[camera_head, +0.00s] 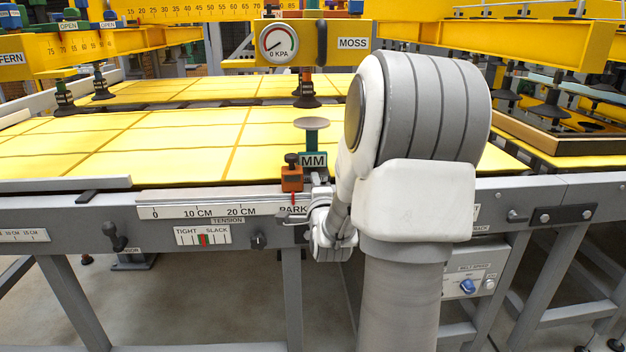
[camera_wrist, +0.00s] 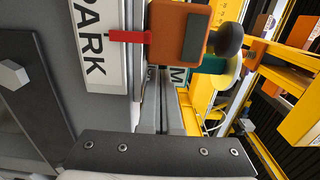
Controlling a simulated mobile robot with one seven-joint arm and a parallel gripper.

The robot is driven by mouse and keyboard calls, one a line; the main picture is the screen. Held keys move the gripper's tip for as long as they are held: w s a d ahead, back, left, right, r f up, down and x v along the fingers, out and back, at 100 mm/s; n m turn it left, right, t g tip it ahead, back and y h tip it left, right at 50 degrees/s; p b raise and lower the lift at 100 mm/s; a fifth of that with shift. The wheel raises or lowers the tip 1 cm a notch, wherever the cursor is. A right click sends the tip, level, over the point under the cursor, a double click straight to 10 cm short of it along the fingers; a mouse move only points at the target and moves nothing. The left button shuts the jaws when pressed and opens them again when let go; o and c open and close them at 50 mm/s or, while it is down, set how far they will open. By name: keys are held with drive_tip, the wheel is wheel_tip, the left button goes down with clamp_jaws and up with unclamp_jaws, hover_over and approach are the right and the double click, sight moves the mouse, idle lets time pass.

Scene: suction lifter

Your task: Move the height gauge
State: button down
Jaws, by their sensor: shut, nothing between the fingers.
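An orange slider block (camera_head: 292,178) with a black knob and a red pointer stands at the PARK end of the centimetre scale (camera_head: 220,210). It shows large in the wrist view (camera_wrist: 178,32). Beside it is a teal block marked MM (camera_head: 314,160) with a round pale disc (camera_head: 312,123) on top. No label names the height gauge, so I cannot tell for certain which part it is. My gripper (camera_head: 318,190) is just right of the orange block, below the MM block. In the wrist view its shut, empty fingers (camera_wrist: 165,78) point toward the orange block; contact is unclear.
Yellow gridded pads (camera_head: 180,145) cover the table behind the front rail. A yellow beam with a pressure dial (camera_head: 279,43) and a suction cup (camera_head: 307,95) hangs above. A framed tray (camera_head: 570,135) lies right. A tension indicator (camera_head: 203,236) is below the scale.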

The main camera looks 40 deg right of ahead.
sight(312, 149)
drive_tip(key=shift+w+d, duration=0.15)
idle(0.4)
drive_tip(key=shift+b+x, duration=0.5)
drive_tip(key=shift+x, duration=1.5)
